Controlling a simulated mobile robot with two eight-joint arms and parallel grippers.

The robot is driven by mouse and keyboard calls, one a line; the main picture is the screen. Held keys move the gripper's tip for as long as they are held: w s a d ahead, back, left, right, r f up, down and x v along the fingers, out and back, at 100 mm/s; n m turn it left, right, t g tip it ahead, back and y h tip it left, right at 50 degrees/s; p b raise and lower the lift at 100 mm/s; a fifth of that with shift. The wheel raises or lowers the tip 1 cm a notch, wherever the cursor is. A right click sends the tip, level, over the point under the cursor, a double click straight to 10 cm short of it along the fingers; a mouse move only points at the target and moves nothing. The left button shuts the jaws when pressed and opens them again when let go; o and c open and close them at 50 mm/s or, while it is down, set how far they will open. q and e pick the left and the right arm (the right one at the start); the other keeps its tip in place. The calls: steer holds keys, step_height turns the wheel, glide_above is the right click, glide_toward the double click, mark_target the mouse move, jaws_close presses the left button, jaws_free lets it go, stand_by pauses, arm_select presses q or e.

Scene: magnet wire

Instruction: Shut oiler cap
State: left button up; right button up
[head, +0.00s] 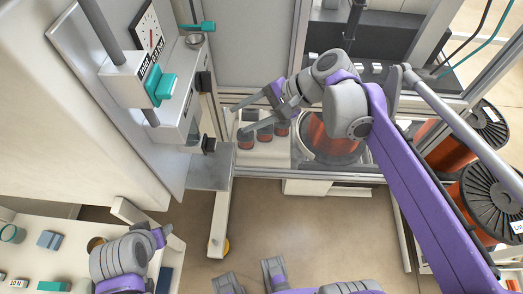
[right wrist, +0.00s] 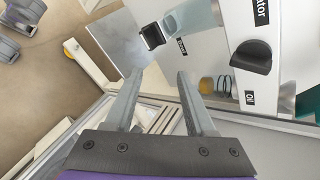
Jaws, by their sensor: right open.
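A teal lever (head: 160,88) sits above the oiler. Metal frame posts stand close by.

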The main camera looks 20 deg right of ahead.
steer(key=s+d+f+n+h, duration=0.1)
steer(key=s+f+n+h, duration=0.3)
steer(key=s+f, duration=0.2)
steer(key=shift+s+d+f, duration=0.2)
steer(key=shift+f, duration=0.5)
steer(key=m+t+y+b, duration=0.3)
steer(key=m+y, duration=0.3)
steer(key=y, duration=0.5)
glide_toward(215, 26)
steer(key=x, duration=0.9)
steer(key=shift+a, duration=0.3)
jaws_close()
